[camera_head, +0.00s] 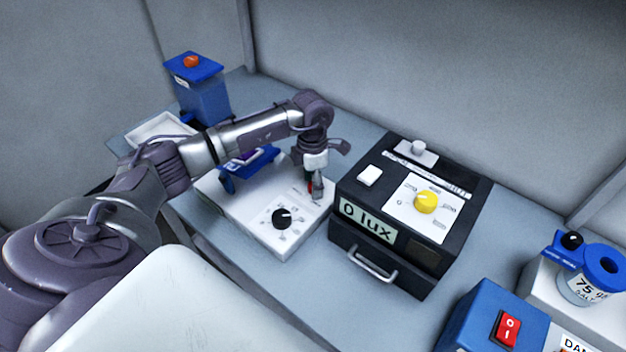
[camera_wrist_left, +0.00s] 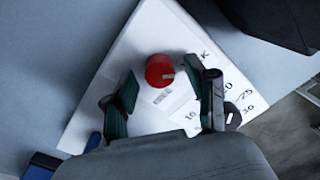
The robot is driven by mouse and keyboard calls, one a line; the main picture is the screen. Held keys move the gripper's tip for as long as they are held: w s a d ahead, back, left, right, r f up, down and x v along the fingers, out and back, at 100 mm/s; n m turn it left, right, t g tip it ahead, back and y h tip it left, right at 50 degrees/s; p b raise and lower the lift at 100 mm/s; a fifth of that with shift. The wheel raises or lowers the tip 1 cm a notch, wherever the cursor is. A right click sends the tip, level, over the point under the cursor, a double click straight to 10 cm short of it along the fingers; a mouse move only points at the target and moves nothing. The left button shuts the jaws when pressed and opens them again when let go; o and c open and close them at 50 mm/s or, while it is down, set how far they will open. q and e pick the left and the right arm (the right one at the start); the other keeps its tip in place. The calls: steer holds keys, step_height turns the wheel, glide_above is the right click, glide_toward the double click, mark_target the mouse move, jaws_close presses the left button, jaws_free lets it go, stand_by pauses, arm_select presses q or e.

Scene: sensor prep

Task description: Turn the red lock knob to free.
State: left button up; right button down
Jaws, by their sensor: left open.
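The red lock knob (camera_wrist_left: 160,70) sits on top of a white box (camera_wrist_left: 150,35) in the left wrist view. It carries a pale pointer mark toward its right side. My left gripper (camera_wrist_left: 163,98) is open, its two fingers on either side of and slightly short of the knob in that view. Whether they touch it I cannot tell. In the head view my left gripper (camera_head: 316,188) points down over the back right part of the white box (camera_head: 240,205) and mostly hides the red knob (camera_head: 309,187). My right gripper is not in view.
A black knob (camera_head: 282,217) stands on the same white box. A black box (camera_head: 350,245) with a yellow knob (camera_head: 426,202) stands close to the right. A blue box with a red switch (camera_head: 507,330) is at front right.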

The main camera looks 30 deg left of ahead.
arm_select(q)
steer(key=shift+c, duration=0.8)
jaws_close()
steer(key=shift+f+m+b, duration=0.1)
steer(key=shift+m+b, duration=0.5)
steer(key=shift+b, duration=0.2)
steer(key=m+b, duration=0.3)
steer(key=shift+w+f, duration=0.1)
steer(key=m+b, duration=0.3)
steer(key=shift+m+b, duration=0.3)
steer(key=shift+m, duration=0.1)
steer(key=m+b, duration=0.3)
steer(key=m, duration=0.2)
steer(key=shift+w+y+b, duration=0.1)
steer(key=shift+y+b, duration=0.2)
steer(key=shift+b, duration=0.05)
steer(key=shift+r+m+b, duration=0.15)
steer(key=shift+m+b, duration=0.4)
steer(key=shift+m, duration=0.7)
steer(key=shift+r+m+b, duration=0.1)
steer(key=shift+m+b, duration=0.4)
steer(key=shift+m, duration=0.75)
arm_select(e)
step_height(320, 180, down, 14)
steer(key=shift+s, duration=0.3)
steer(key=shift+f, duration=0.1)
